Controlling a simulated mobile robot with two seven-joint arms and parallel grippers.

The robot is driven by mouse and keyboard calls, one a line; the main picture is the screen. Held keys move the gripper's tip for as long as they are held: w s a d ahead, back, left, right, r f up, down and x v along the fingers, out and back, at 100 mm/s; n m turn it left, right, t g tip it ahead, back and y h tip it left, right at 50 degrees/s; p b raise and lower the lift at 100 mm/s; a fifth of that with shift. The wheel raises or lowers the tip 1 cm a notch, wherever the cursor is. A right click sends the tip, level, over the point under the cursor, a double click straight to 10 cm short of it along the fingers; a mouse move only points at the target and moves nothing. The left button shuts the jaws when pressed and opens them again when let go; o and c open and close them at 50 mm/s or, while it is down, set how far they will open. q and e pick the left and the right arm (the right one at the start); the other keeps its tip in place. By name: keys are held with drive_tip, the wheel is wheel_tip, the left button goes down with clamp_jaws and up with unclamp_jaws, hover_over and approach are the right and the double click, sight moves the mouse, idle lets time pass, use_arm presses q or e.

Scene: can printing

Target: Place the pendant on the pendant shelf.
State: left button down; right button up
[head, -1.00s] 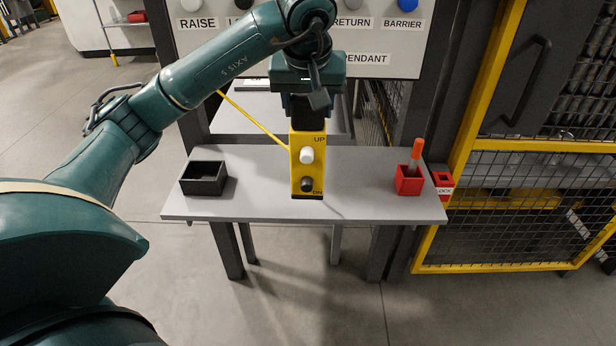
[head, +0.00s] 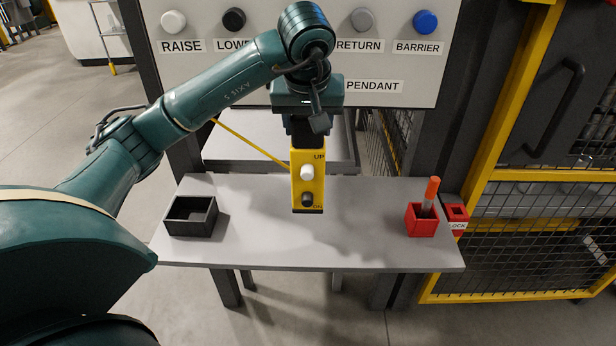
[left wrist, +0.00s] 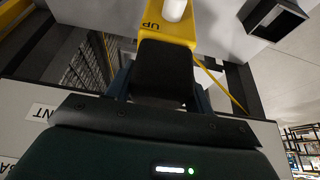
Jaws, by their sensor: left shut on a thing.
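The pendant (head: 308,184) is a yellow box with a white UP button and a black DN button. It hangs upright below my left gripper (head: 308,140), which is shut on its dark top end. A yellow cord runs from it to the upper left. In the left wrist view the pendant (left wrist: 170,22) shows at the top, past its black grip end. The pendant is in front of and over the grey shelf (head: 300,240); whether it touches the shelf is unclear. A PENDANT label (head: 372,87) is on the panel behind. My right gripper is not seen.
A black open box (head: 190,216) stands at the shelf's left. A red holder (head: 421,221) with an orange-handled tool (head: 431,188) and a red lock box (head: 456,214) are at the right. A button panel (head: 300,50) rises behind. The shelf's middle is clear.

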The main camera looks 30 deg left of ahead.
sight(308, 155)
use_arm(q)
wheel_tip(308, 155, down, 2)
drive_tip(key=shift+s+f, duration=0.1)
wheel_tip(308, 155, down, 4)
drive_tip(key=shift+f, duration=0.15)
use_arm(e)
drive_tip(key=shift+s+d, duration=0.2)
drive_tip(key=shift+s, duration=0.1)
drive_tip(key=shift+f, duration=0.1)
use_arm(q)
drive_tip(key=shift+f, duration=0.2)
drive_tip(key=c, duration=0.6)
unclamp_jaws()
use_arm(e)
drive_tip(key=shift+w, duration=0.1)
